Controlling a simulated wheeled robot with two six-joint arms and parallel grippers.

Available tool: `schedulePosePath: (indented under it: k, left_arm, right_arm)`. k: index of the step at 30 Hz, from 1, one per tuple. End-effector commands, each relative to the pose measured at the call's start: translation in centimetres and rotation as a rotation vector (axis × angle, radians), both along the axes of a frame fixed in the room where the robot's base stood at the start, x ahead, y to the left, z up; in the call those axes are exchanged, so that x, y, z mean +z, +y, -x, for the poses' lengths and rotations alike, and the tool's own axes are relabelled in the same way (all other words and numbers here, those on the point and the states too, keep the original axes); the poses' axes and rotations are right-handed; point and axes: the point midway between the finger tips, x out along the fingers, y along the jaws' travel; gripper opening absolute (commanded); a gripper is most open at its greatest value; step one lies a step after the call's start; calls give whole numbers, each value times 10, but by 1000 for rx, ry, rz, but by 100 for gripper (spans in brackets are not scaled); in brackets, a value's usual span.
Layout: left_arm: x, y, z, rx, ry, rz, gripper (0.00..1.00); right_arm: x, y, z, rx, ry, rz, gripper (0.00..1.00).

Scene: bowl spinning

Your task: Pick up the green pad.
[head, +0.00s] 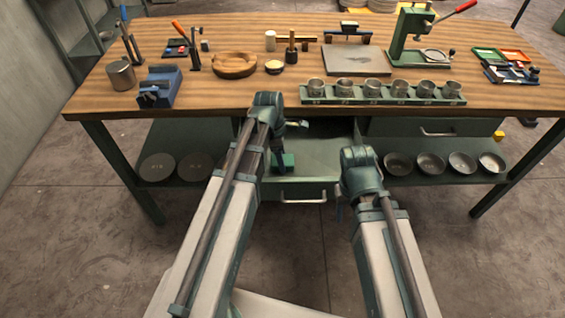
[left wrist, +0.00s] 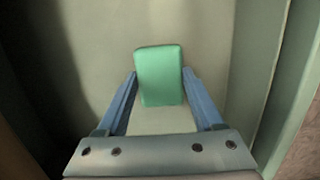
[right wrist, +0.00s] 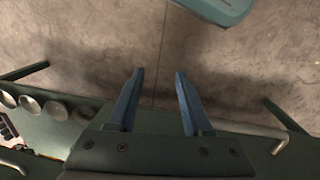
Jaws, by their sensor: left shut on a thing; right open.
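The green pad (left wrist: 159,78) is a small block with rounded corners, between the two blue fingers of my left gripper (left wrist: 159,74). The fingers are shut on its sides. In the head view the pad (head: 289,160) shows partly, low inside the open drawer (head: 325,158), beside my left gripper's dark fingers. I cannot tell whether the pad touches the drawer floor. My right gripper (right wrist: 160,72) is open and empty, over bare floor in front of the bench.
The wooden bench top (head: 220,98) holds a row of metal cups (head: 370,90), a wooden bowl (head: 234,65), a blue vise (head: 160,88) and a green press (head: 412,35). Drawer walls stand close around my left gripper. Dark bowls (head: 430,163) sit on the lower shelf.

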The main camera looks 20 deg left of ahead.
Motion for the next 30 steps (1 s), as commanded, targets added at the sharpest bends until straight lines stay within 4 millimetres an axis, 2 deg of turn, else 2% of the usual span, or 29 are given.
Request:
schedulePosePath:
  k: [1,5,6,14,19,23,30]
  left_arm:
    - [0,0,0,0,0,0,37]
    - [0,0,0,0,0,0,14]
    - [0,0,0,0,0,0,12]
    - [2,0,0,0,0,0,12]
    - [11,0,0,0,0,0,12]
    - [25,0,0,0,0,0,12]
    - [61,0,0,0,0,0,12]
  right_arm:
    - [0,0,0,0,0,0,50]
    - [0,0,0,0,0,0,50]
    - [0,0,0,0,0,0,50]
    - [2,0,0,0,0,0,50]
    - [11,0,0,0,0,0,50]
    - [25,0,0,0,0,0,50]
    - [61,0,0,-1,0,0,50]
